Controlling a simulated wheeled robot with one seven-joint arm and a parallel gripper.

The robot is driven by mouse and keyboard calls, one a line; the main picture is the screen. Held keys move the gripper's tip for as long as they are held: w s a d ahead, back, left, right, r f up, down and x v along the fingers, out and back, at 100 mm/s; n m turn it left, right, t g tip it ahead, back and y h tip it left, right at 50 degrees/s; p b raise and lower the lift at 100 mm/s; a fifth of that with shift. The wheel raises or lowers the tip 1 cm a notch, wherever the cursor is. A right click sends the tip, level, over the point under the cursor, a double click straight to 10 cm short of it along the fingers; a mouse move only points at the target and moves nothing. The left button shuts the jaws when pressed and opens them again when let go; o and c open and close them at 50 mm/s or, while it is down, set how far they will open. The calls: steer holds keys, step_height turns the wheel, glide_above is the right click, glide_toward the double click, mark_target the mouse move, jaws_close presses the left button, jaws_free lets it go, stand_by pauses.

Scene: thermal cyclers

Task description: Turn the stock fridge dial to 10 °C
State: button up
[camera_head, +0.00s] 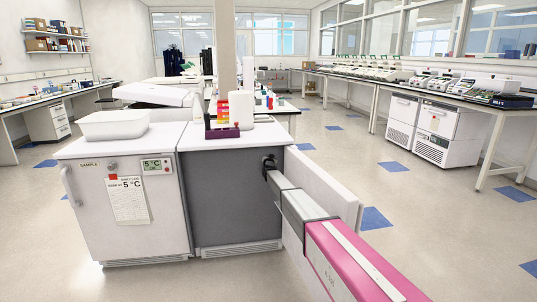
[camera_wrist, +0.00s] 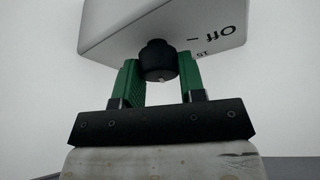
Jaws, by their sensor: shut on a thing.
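In the wrist view a round black dial knob (camera_wrist: 158,60) sticks out from a pale box (camera_wrist: 110,22). Printed marks "Off" and "15" on the box appear upside down. My gripper (camera_wrist: 160,76) has its green fingers on either side of the knob and is shut on it. In the head view my gripper (camera_head: 268,165) is at the upper right of the dark grey front of a cabinet (camera_head: 225,200), which seems to be the stock fridge. The dial is hidden there, and its setting cannot be read.
A white fridge marked "SAMPLE" (camera_head: 165,215) stands close on the left, its display reading 5 °C. A white panel (camera_head: 325,180), perhaps an open door, runs beside my arm. A white tub (camera_head: 114,125) and a colored rack (camera_head: 222,131) stand on top. Floor to the right is clear.

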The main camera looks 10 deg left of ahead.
steer(key=shift+m+h, duration=0.3)
steer(key=shift+m, duration=0.3)
steer(key=o, duration=0.9)
steer(key=shift+s, duration=0.15)
steer(key=v, duration=1)
steer(key=shift+s, duration=0.3)
steer(key=shift+f, duration=0.15)
